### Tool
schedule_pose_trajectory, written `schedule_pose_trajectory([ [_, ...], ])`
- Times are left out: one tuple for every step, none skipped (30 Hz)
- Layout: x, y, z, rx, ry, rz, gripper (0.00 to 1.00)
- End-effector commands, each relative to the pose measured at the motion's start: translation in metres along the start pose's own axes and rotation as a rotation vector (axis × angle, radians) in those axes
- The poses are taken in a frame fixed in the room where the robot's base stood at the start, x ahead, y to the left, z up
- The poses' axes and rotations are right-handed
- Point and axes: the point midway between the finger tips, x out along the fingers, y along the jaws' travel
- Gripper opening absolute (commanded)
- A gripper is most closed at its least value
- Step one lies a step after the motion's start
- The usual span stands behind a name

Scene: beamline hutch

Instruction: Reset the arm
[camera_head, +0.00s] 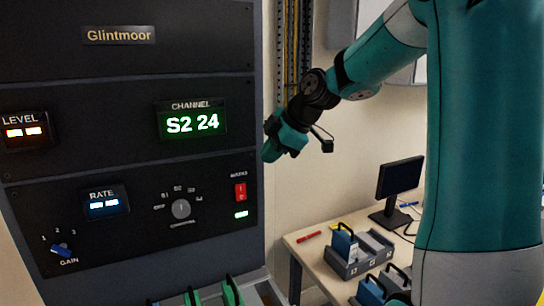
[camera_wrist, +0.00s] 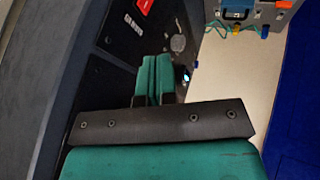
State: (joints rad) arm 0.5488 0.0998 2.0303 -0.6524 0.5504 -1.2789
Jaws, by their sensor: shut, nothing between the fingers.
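My gripper (camera_head: 272,139) is teal and hangs at the end of my arm, just right of the rack's front edge in the head view. In the wrist view my gripper (camera_wrist: 153,62) has its two teal fingers together, with nothing between them. The black Glintmoor rack (camera_head: 130,55) fills the left of the head view. Its channel display (camera_head: 192,122) reads S2 24. A round selector knob (camera_head: 181,209), a red switch (camera_head: 240,192) and a blue gain knob (camera_head: 61,250) sit on the lower panel. The fingers appear apart from the panel.
A table (camera_head: 318,262) stands at the lower right with a grey holder (camera_head: 345,266) of blue modules, a red pen (camera_head: 309,237) and a monitor (camera_head: 400,178). Green handles (camera_head: 232,291) rise below the rack. Cables (camera_head: 293,50) run up the wall behind my arm.

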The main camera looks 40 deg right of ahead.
Motion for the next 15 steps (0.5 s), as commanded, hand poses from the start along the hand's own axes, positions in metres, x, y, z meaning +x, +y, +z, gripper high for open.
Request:
schedule_pose_trajectory([
  [-0.0034,0.0007,0.0001,-0.001,0.000,0.002,0.00],
  [-0.0051,0.0009,0.0000,-0.002,0.000,0.001,0.00],
  [-0.0068,0.0012,-0.0001,-0.002,0.000,0.001,0.00],
  [-0.0077,0.0012,-0.0002,-0.001,-0.001,0.000,0.00],
  [-0.0082,0.0013,-0.0003,-0.001,-0.001,0.000,0.00],
  [-0.0086,0.0014,-0.0003,-0.001,-0.001,0.000,0.00],
  [-0.0087,0.0014,-0.0004,-0.001,-0.001,0.000,0.00],
  [-0.0086,0.0014,-0.0005,-0.001,-0.001,0.000,0.00],
  [-0.0086,0.0014,-0.0005,-0.001,-0.001,0.000,0.00],
  [-0.0085,0.0014,-0.0005,-0.001,-0.001,0.000,0.00],
  [-0.0085,0.0014,-0.0005,-0.001,0.000,0.000,0.00],
  [-0.0084,0.0014,-0.0005,-0.001,0.000,0.000,0.00],
  [-0.0083,0.0014,-0.0005,-0.001,0.000,0.000,0.00],
  [-0.0083,0.0014,-0.0005,-0.001,0.000,0.000,0.00],
  [-0.0082,0.0014,-0.0005,-0.001,0.000,0.000,0.00],
])
